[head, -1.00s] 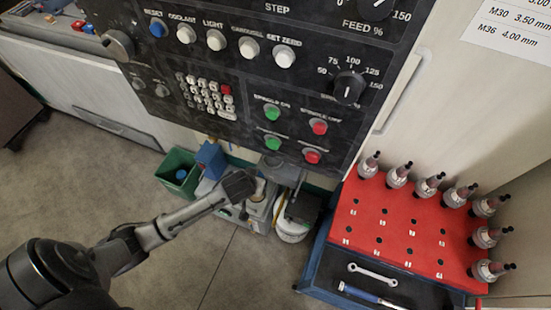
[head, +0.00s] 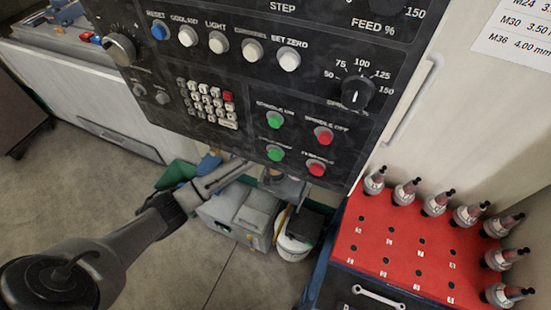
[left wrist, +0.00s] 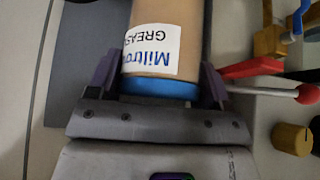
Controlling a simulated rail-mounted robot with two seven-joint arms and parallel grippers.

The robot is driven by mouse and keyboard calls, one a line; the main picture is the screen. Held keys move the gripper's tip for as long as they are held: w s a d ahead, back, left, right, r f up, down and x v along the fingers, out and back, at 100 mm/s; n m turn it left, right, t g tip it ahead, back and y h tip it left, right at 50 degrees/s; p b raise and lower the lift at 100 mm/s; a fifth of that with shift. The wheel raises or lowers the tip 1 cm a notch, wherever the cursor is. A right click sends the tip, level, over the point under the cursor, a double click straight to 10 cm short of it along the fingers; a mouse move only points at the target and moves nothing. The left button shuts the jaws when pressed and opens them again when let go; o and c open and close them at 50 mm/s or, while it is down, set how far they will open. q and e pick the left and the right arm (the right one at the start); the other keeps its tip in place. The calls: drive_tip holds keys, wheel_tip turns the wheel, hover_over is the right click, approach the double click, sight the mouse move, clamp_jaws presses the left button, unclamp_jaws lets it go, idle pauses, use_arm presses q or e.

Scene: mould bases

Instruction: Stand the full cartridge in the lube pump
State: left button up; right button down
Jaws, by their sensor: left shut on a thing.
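In the left wrist view my left gripper (left wrist: 158,84) is shut around a tan cartridge (left wrist: 168,14) with a white grease label and a blue end (left wrist: 160,88). The label text reads upside down there, and the cartridge's far end is out of frame. In the head view my left arm reaches in under the control panel, which hides the gripper's tip and the cartridge. A grey box-shaped unit (head: 238,213), which looks like the lube pump, stands on the floor below the arm. I cannot make out its opening. My right gripper is not in view.
The black control panel (head: 205,60) overhangs the arm. A white bucket (head: 292,240) stands right of the grey unit, and a green bin (head: 175,172) left of it. A red-topped tool cart (head: 400,240) is at right. A red lever (left wrist: 255,68) and brass knob (left wrist: 292,138) show at right.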

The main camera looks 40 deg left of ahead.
use_arm(q)
drive_tip(key=shift+w+f+b, duration=0.15)
drive_tip(key=shift+f+b, duration=0.4)
drive_tip(key=shift+f, duration=1.15)
drive_tip(key=o, duration=1.3)
drive_tip(key=shift+f, duration=0.2)
